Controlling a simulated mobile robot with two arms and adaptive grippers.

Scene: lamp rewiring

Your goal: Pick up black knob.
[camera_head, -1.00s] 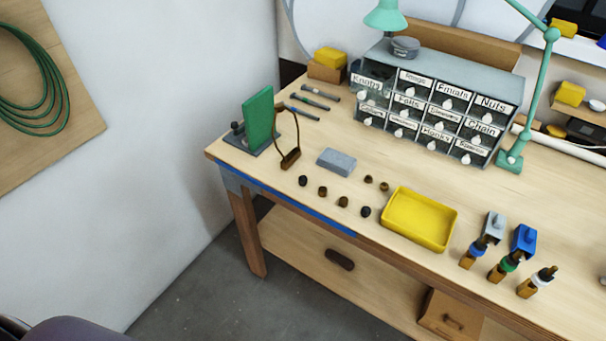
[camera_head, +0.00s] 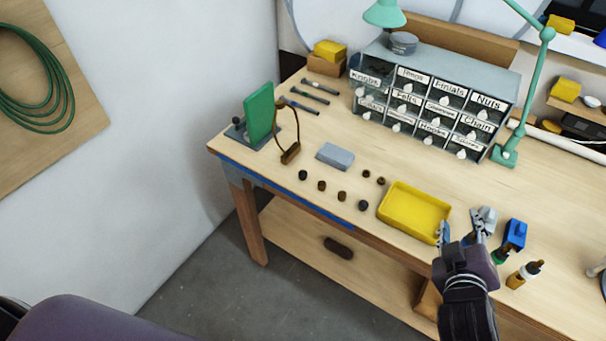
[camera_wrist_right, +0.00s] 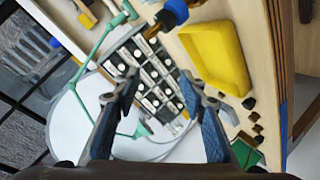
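Several small knobs lie on the wooden bench in front of the grey block. Two of them look black: one at the left end of the front row (camera_head: 303,175), and one at its right end (camera_head: 364,205), close to the yellow tray. My right gripper (camera_head: 460,224) is open and empty, to the right of the tray and away from the knobs. Its spread fingers also show in the right wrist view (camera_wrist_right: 160,78). My left gripper is out of view.
The yellow tray (camera_head: 385,216) stands between my right gripper and the knobs. The labelled drawer cabinet (camera_head: 440,62) is behind. A green panel on a stand (camera_head: 259,112) is at left.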

